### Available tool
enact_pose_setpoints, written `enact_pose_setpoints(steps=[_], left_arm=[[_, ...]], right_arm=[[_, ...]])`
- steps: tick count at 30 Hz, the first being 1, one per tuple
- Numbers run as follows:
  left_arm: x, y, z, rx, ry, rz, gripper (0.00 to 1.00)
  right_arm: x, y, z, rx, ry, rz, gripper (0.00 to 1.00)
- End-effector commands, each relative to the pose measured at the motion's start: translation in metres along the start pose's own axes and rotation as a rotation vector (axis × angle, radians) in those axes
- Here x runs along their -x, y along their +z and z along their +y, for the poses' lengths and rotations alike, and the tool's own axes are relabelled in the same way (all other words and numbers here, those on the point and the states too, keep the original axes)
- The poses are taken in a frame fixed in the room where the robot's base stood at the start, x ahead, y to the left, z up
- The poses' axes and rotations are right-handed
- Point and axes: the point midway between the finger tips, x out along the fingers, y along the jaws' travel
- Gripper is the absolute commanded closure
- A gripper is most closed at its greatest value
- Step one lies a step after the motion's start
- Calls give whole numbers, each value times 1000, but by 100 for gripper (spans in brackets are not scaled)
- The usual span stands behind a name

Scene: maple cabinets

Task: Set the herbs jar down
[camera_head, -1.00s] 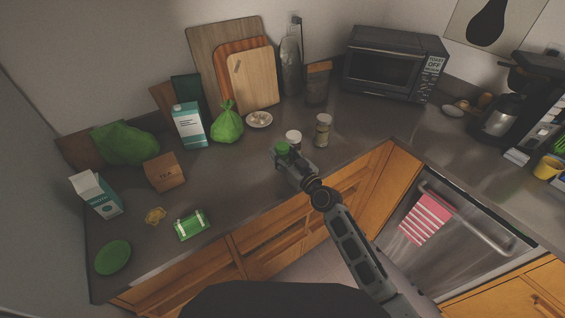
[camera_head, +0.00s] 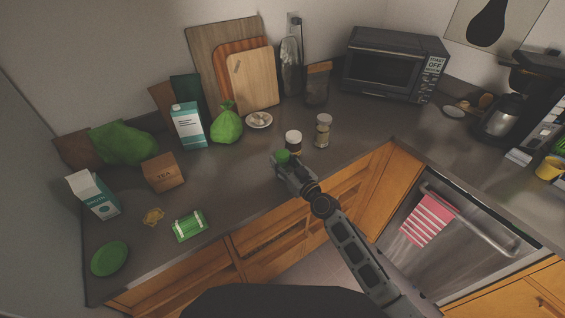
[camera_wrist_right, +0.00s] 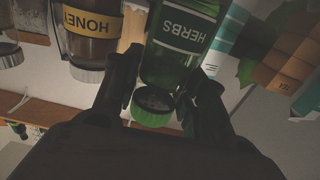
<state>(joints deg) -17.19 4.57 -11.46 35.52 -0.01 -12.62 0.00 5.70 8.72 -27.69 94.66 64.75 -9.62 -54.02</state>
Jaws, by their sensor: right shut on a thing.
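The herbs jar (camera_wrist_right: 176,50) is green glass with a green lid and a dark HERBS label. In the head view its green lid (camera_head: 282,156) shows at my right gripper (camera_head: 290,168), over the front part of the counter. In the wrist view my right gripper (camera_wrist_right: 165,90) has its two dark fingers on either side of the jar near the lid, shut on it. The jar's base is hidden, so I cannot tell whether it touches the counter. My left gripper is not in view.
A honey jar (camera_head: 293,142) stands close behind the herbs jar, and another jar (camera_head: 323,131) stands to its right. A tea box (camera_head: 163,172), a green packet (camera_head: 189,226) and a green bag (camera_head: 227,125) are to the left. The counter (camera_head: 232,180) between them is clear.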

Motion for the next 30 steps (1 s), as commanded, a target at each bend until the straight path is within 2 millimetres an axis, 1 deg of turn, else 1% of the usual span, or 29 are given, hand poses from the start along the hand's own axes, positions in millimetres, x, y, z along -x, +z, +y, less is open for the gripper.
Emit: enact_pose_setpoints(steps=[7,8,12,23,30], left_arm=[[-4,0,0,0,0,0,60],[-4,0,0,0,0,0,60],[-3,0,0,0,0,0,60],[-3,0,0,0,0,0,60],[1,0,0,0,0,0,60]], right_arm=[[0,3,0,0,0,1,92],[0,3,0,-1,0,0,55],[0,3,0,-1,0,0,37],[0,2,0,-1,0,0,36],[1,-1,0,-1,0,0,36]])
